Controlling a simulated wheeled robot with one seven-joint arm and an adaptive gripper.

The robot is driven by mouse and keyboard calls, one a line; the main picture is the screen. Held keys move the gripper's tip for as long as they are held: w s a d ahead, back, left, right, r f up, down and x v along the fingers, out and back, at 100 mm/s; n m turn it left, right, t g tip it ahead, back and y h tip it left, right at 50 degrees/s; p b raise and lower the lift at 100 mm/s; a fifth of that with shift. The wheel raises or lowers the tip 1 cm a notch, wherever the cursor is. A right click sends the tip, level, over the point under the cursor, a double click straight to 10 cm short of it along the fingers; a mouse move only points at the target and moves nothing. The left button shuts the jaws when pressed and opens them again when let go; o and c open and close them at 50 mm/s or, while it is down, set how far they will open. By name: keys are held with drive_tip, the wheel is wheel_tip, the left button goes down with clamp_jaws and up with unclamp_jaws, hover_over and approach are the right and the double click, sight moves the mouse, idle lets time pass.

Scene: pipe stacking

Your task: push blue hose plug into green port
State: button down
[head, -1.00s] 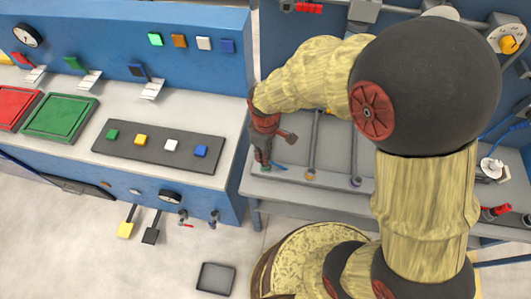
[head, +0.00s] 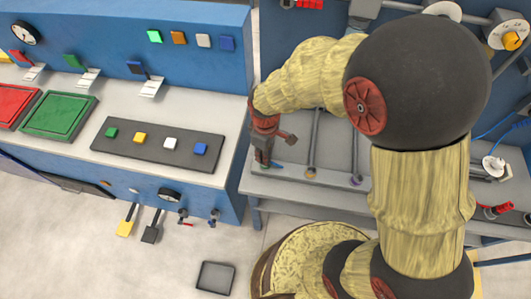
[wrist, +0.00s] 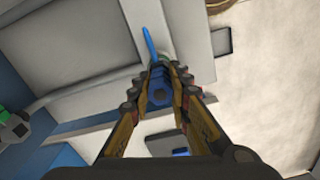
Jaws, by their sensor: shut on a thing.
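The blue hose plug (wrist: 158,94) sits between the two fingers of my gripper (wrist: 161,72) in the wrist view, and the fingers are shut on it. A thin blue hose (wrist: 150,44) shows beyond the fingertips. A bit of the green port (wrist: 166,58) shows right at the fingertips. In the head view my gripper (head: 263,158) points down at the front left corner of the grey bench, over the green port (head: 264,166). A short blue piece of hose (head: 277,165) pokes out to its right. The fingers hide how far the plug is in the port.
Two grey pipes, one with an orange end (head: 311,173) and one with a purple end (head: 355,181), lie on the bench to the right. The blue console (head: 236,160) stands close on the left. A dark tray (head: 216,277) lies on the floor.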

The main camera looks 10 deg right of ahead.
drive_tip(key=c, duration=1.6)
unclamp_jaws()
wheel_tip(320, 180, up, 12)
drive_tip(key=shift+f, duration=0.1)
